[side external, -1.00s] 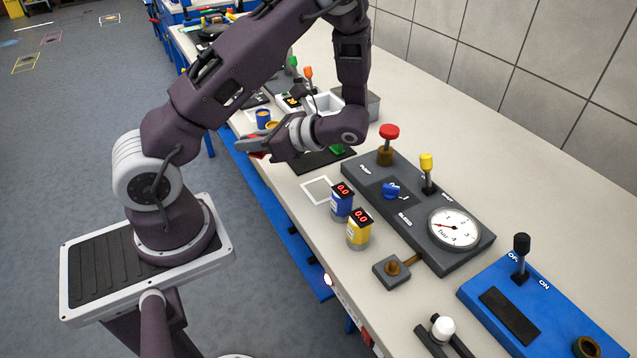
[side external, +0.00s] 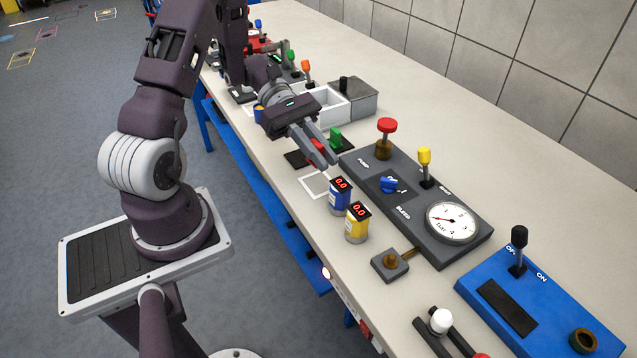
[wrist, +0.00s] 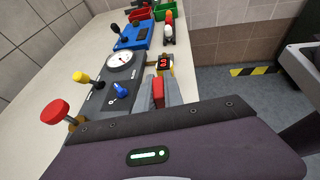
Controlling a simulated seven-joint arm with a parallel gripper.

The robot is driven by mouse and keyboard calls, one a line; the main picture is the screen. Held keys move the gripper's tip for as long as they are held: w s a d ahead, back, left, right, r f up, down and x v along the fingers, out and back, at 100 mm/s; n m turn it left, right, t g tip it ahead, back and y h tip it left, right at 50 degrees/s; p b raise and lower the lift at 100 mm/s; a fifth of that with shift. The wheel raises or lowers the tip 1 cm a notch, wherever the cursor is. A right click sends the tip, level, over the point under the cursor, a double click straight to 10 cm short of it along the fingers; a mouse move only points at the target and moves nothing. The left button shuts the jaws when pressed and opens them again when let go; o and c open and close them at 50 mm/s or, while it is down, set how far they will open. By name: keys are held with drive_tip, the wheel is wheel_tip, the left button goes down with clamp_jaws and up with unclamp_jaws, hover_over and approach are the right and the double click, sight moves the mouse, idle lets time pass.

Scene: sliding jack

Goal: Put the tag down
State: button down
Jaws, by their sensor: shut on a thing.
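The red tag (side external: 317,146) is between the fingers of my gripper (side external: 325,155), which is shut on it. It also shows as a red block between the fingers in the wrist view (wrist: 158,92). The gripper is above the bench, between the black mat (side external: 297,159) and the white square outline (side external: 317,184). I cannot tell its exact height. The fingers hide part of the tag.
A green piece (side external: 336,137) is on the mat. A blue can (side external: 341,197) and a yellow can (side external: 358,224) with 0.0 displays stand near the outline. The grey pump panel (side external: 410,205) has a red knob (side external: 386,126) and yellow lever (side external: 424,160) standing up.

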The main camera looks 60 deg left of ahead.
sight(325, 187)
drive_tip(key=w+a+f+n+t, duration=0.1)
drive_tip(key=f, duration=0.2)
drive_tip(key=w+a+f+n+t, duration=0.1)
drive_tip(key=f, duration=0.2)
drive_tip(key=a+f+t, duration=0.1)
drive_tip(key=f, duration=0.2)
drive_tip(key=shift+w+f+n+y, duration=0.3)
drive_tip(key=shift+w+n+y, duration=0.1)
drive_tip(key=shift+f, duration=0.1)
drive_tip(key=c, duration=1.5)
unclamp_jaws()
drive_tip(key=shift+o, duration=0.2)
